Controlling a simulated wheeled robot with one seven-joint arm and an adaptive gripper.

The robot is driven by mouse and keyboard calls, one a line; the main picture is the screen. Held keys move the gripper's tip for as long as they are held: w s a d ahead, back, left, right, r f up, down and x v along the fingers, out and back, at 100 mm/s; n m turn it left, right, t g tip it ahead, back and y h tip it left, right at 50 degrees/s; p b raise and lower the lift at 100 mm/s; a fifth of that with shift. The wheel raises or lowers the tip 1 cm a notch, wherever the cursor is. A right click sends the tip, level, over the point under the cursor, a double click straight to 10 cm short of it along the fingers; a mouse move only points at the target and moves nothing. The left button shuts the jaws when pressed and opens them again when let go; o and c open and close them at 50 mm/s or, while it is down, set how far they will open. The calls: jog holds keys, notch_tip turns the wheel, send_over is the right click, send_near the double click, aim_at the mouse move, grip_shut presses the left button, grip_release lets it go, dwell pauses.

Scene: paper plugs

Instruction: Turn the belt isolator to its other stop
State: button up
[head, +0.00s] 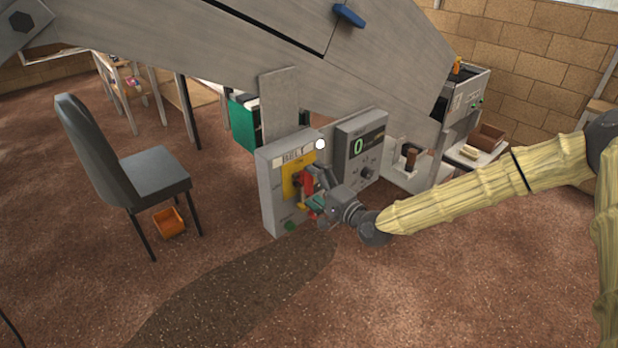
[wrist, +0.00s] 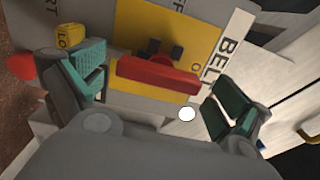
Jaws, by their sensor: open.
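The belt isolator is a red bar handle (wrist: 158,76) on a yellow plate (wrist: 125,27), set in a grey box marked BELT (head: 268,190). In the wrist view the handle lies roughly across the picture between my fingers. My gripper (wrist: 150,95) is open, its green-padded fingers one on each side of the handle, and I see no clear contact. In the head view my gripper (head: 316,200) is right at the box front and hides part of the handle. A yellow tag lettered LO (wrist: 68,37) is beside the left finger.
A second grey box with a green 0 display (head: 359,147) stands just right of the BELT box. A white round indicator (head: 320,144) shows near the box's top corner. A large grey sloping frame (head: 300,50) spans above. A chair (head: 130,160) and orange bin (head: 169,222) stand left.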

jog(key=shift+x, duration=0.8)
jog(key=c, duration=1)
